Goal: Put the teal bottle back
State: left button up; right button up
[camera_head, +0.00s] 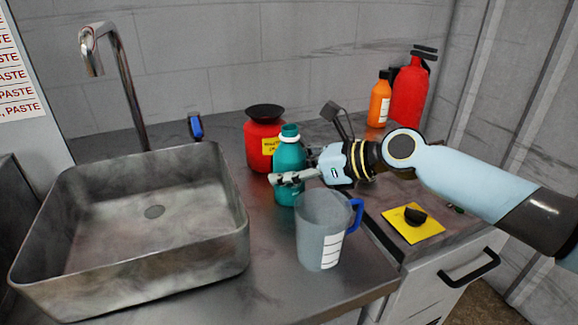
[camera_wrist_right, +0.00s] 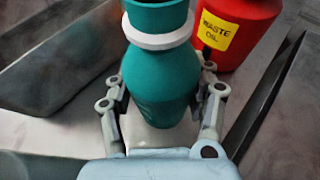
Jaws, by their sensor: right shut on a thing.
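In the right wrist view the bottle (camera_wrist_right: 160,75) sits upright between the two fingers of the gripper (camera_wrist_right: 162,100). My left gripper is not in view.
A grey measuring jug (camera_head: 322,235) with a blue handle stands close in front. A red waste oil container (camera_head: 262,135) is just behind left. A metal sink (camera_head: 150,240) fills the left.

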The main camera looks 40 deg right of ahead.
jog(key=o, duration=1.3)
jog(key=shift+f, duration=0.1)
jog(key=shift+s+r, duration=0.1)
jog(key=shift+r, duration=0.1)
jog(key=shift+p+v, duration=1.55)
jog(key=shift+v, duration=4.3)
jog(key=shift+d, duration=0.2)
